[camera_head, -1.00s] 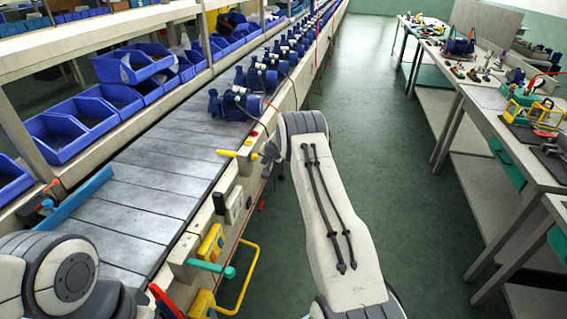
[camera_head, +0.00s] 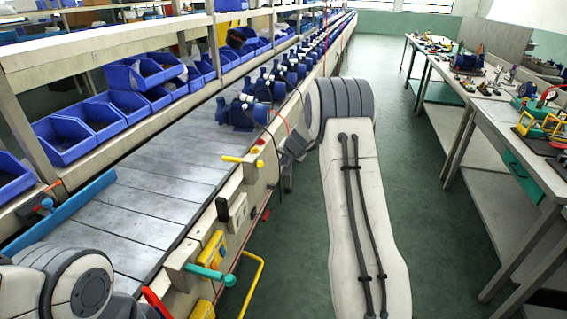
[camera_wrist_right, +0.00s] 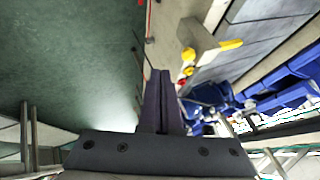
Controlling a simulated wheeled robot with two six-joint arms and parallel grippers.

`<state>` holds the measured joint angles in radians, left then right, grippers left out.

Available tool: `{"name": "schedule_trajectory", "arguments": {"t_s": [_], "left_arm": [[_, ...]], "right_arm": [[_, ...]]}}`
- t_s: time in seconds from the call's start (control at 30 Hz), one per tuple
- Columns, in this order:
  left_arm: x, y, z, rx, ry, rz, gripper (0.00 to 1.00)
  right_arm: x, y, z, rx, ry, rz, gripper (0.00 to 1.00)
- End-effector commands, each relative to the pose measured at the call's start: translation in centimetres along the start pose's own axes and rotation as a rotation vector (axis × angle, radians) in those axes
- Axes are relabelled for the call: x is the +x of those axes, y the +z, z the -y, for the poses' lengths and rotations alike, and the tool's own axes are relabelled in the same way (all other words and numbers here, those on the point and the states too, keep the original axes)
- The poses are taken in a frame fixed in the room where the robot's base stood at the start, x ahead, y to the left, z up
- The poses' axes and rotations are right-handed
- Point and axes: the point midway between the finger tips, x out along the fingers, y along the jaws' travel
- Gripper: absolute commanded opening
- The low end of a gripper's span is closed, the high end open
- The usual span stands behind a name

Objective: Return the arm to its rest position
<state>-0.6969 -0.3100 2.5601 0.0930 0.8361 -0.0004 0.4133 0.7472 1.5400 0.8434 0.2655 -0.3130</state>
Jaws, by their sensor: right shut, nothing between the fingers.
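My right arm (camera_head: 360,200) reaches forward over the green floor, just right of the conveyor's edge. My right gripper (camera_head: 287,178) is mostly hidden behind the arm's front joint, and only a small dark part shows beside the conveyor's side. In the right wrist view the two dark fingers (camera_wrist_right: 162,100) are together, with nothing between them. The fingers are clear of the yellow-handled fitting on the conveyor's side. My left arm (camera_head: 75,285) shows at the lower left; its gripper is out of view.
The grey conveyor (camera_head: 150,195) carries several blue pumps (camera_head: 240,112). Blue bins (camera_head: 65,138) line a shelf at left. A yellow lever (camera_head: 240,160) and a teal handle (camera_head: 210,273) stick out from the conveyor. A workbench (camera_head: 500,120) stands at right; the aisle floor (camera_head: 400,90) between is clear.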

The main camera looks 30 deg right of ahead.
Motion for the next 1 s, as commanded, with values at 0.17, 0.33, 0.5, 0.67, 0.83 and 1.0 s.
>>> {"name": "schedule_trajectory", "arguments": {"t_s": [0.17,0.33,0.5,0.67,0.83,1.0], "left_arm": [[0.0,0.0,0.0,0.000,0.000,0.000,0.50],[0.0,0.0,0.0,0.000,0.000,0.000,0.50],[-0.3,0.0,0.0,0.000,0.000,0.000,0.50],[-1.0,-0.1,-0.1,0.000,0.000,0.000,0.50],[-1.8,-0.1,-0.1,0.000,0.000,0.000,0.50],[-2.7,-0.1,-0.2,0.000,0.000,0.000,0.50]], "right_arm": [[0.0,0.0,0.0,0.001,0.000,0.000,0.00],[0.0,0.0,0.0,0.000,0.000,0.000,0.00],[-1.0,1.6,2.3,-0.041,-0.018,0.031,0.00],[-5.1,7.8,8.7,-0.188,-0.072,0.146,0.00],[-12.0,17.6,14.4,-0.406,-0.127,0.311,0.00],[-20.5,27.5,16.1,-0.651,-0.158,0.474,0.00]]}}
